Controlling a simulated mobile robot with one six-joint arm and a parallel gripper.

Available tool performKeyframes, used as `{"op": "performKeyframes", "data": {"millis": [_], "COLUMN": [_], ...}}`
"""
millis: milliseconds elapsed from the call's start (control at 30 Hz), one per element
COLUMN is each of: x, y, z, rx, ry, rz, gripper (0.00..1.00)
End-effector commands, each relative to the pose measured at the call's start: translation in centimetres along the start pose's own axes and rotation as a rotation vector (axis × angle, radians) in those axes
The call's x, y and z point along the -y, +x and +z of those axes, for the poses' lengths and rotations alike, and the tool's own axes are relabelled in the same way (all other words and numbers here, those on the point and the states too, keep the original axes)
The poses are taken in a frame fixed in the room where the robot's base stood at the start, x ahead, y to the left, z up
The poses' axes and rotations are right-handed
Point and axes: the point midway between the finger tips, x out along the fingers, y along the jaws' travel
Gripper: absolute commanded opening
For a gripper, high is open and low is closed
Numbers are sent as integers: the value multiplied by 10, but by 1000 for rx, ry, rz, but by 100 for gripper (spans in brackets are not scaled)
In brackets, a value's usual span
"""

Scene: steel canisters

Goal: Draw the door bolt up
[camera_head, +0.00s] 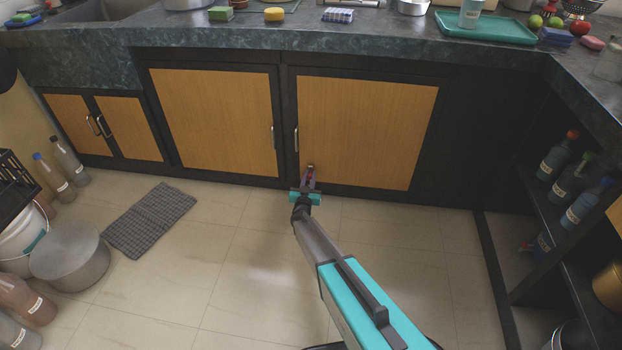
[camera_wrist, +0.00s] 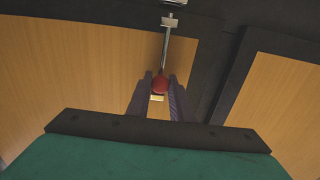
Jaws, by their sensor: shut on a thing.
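The door bolt is a thin metal rod (camera_wrist: 166,50) with a red knob (camera_wrist: 159,85). It is mounted on a wooden cabinet door (camera_head: 367,130), near that door's lower left corner in the head view. My gripper (camera_head: 310,178) is at this corner, low above the floor. In the wrist view the two dark fingers of my gripper (camera_wrist: 159,92) are shut on the red knob, one on each side. The rod runs from the knob to a small bracket (camera_wrist: 170,21) at the top of the wrist view. In the head view the bolt is small and partly hidden by my gripper.
A second wooden door (camera_head: 215,115) stands to the left, with upright handles near the gap between them. Above is a dark counter (camera_head: 400,55) bearing a teal tray (camera_head: 485,28). Bottles stand on open shelves at the right. A checked mat (camera_head: 150,218) lies on the otherwise clear middle floor.

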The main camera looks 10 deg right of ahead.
Motion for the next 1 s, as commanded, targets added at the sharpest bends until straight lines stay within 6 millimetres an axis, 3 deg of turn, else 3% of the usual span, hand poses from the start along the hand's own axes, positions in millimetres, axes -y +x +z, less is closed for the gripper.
{"op": "performKeyframes", "data": {"millis": [33, 133, 633, 1000], "x": [-2, -2, -1, -1], "y": [1, 1, -7, -54], "z": [-6, -5, -4, -6], "rx": [-11, -10, -6, -5], "ry": [1, 1, 0, 0], "rz": [5, 4, 2, 1], "gripper": [21, 38, 38, 38]}}
